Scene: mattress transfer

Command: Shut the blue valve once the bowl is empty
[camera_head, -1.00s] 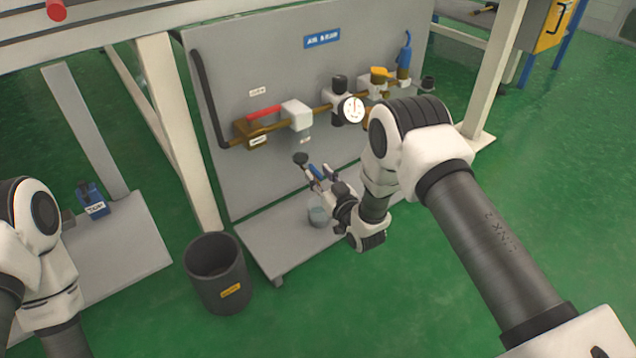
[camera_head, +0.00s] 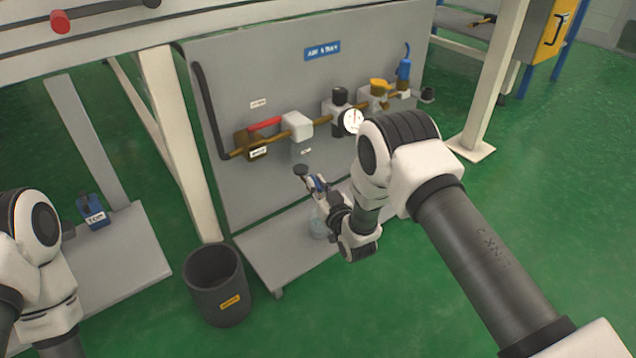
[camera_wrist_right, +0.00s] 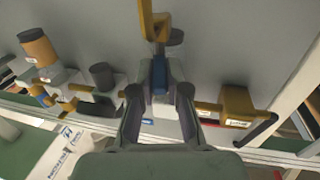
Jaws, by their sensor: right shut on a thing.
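The blue valve handle (camera_head: 318,184) sits low on the grey panel, below the white block (camera_head: 297,125) on the brass pipe. My right gripper (camera_head: 316,185) is shut on the blue handle. In the right wrist view the blue handle (camera_wrist_right: 159,78) shows between the two fingers of my right gripper (camera_wrist_right: 161,88). The bowl cannot be made out clearly below the white block, and I cannot tell whether it holds liquid. A clear cup (camera_head: 319,227) stands on the shelf below, partly hidden by my right wrist.
The pipe carries a red lever (camera_head: 265,124), a gauge (camera_head: 352,121), a yellow-topped part (camera_head: 380,85) and another blue part (camera_head: 404,68). White posts flank the panel.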

